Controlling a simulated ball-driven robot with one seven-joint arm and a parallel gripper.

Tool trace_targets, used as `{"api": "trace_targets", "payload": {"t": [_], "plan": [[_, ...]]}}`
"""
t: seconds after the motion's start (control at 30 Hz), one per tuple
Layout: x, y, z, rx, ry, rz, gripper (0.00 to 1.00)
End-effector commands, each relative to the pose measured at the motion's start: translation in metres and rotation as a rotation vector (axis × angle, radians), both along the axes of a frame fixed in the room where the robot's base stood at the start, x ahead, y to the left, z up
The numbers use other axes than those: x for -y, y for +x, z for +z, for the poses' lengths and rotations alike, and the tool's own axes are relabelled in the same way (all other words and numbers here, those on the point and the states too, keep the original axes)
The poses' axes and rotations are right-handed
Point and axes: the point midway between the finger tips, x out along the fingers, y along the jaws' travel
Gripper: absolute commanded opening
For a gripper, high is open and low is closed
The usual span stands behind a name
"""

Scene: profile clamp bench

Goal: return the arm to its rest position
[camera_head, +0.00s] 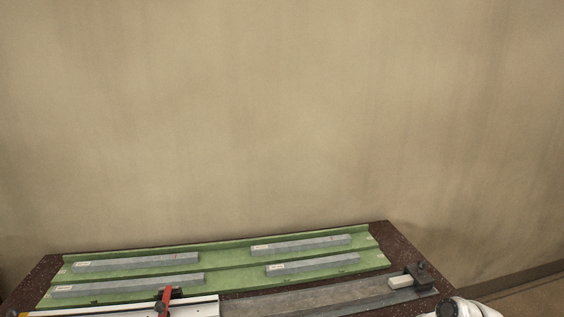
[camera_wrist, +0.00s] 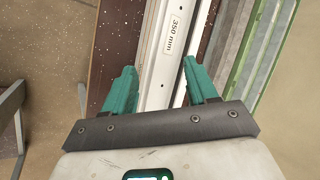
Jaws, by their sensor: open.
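My gripper (camera_wrist: 162,80) shows in the wrist view with its two teal fingers apart. A white profile (camera_wrist: 160,65) with a "350 mm" label lies beyond and between the fingertips. I cannot tell how far it is below them, and nothing is seen gripped. In the head view only a white rounded part of my arm shows at the bottom right edge; the gripper is not visible there.
A dark speckled bench (camera_head: 398,240) carries a green rack (camera_head: 215,262) with several grey bars (camera_head: 138,262). A red clamp lever (camera_head: 165,298) stands at the front by a white rail (camera_head: 200,308). A black stop block (camera_head: 422,275) sits at the right. The wall is behind.

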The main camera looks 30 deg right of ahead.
Motion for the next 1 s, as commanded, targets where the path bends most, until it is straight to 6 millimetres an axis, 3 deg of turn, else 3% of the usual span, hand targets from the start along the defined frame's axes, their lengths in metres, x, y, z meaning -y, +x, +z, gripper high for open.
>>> {"api": "trace_targets", "payload": {"t": [0.03,0.13,0.2,0.4,0.67,0.7,1.0], "plan": [[-0.036,-0.006,-0.008,-0.013,-0.098,0.122,0.58],[-0.086,-0.020,-0.011,-0.013,-0.296,0.352,0.58],[-0.114,-0.032,-0.009,-0.005,-0.413,0.492,0.58],[-0.165,-0.063,0.005,0.030,-0.656,0.798,0.58],[-0.206,-0.099,0.030,0.087,-0.884,1.093,0.58],[-0.201,-0.103,0.009,0.059,-0.863,1.086,0.58],[-0.194,-0.149,-0.069,-0.087,-0.773,1.131,0.58]]}}
